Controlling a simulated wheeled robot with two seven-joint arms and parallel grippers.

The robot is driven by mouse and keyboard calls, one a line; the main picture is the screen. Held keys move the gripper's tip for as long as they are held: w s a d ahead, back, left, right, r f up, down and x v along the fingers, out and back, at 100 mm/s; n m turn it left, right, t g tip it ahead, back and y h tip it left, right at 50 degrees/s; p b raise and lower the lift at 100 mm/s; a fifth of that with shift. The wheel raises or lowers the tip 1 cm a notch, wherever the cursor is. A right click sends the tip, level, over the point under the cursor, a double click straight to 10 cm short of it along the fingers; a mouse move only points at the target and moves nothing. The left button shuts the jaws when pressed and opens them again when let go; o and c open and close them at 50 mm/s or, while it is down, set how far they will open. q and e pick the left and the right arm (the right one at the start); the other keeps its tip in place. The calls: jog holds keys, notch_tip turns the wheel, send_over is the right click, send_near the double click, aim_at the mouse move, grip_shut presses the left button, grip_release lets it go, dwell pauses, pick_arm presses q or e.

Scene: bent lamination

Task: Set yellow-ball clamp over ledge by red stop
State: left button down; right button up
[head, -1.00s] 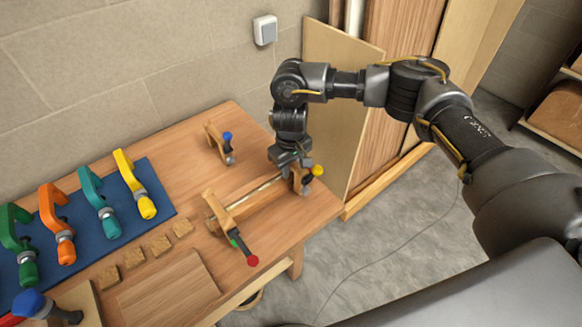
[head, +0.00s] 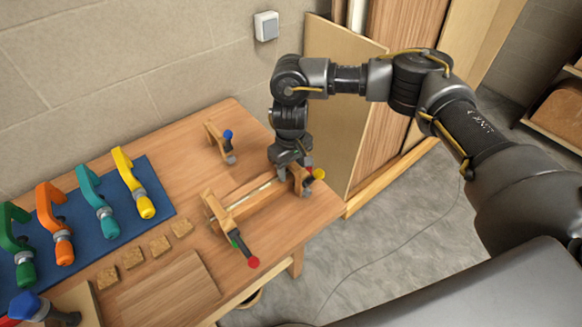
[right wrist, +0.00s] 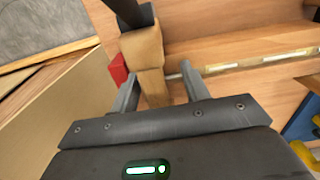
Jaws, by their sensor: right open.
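The yellow-ball clamp (head: 300,183) is at the right end of the wooden form (head: 258,206), its yellow ball (head: 318,173) pointing right. My right gripper (head: 291,178) is above and around it. In the right wrist view the open fingers (right wrist: 158,84) stand on either side of the clamp's wooden body (right wrist: 146,54), with a visible gap at the right finger. The red stop (right wrist: 119,70) is close beside the clamp body, left of it. The clamp's seat on the ledge is partly hidden. My left gripper is out of view.
A red-ball clamp (head: 216,211) sits across the form's left end. A blue-ball clamp (head: 217,141) stands behind on the bench (head: 180,125). Several coloured clamps lie on a blue mat (head: 157,192) at left. Small wood blocks (head: 160,245) lie in front. Panels (head: 338,95) lean close behind my right gripper.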

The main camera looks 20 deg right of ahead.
jog(key=shift+t, duration=0.3)
jog(key=r, duration=0.9)
jog(key=shift+s+d+b, duration=0.1)
jog(key=shift+d+b, duration=0.15)
jog(key=shift+b, duration=0.15)
jog(key=shift+r, duration=0.75)
jog(key=shift+r, duration=0.1)
jog(key=shift+r+p, duration=2.8)
jog(key=shift+r, duration=0.15)
jog(key=shift+r, duration=0.1)
notch_tip(320, 180, up, 5)
jog(key=p, duration=0.4)
jog(key=shift+p, duration=0.4)
jog(key=shift+a+f, duration=0.1)
jog(key=shift+f, duration=0.1)
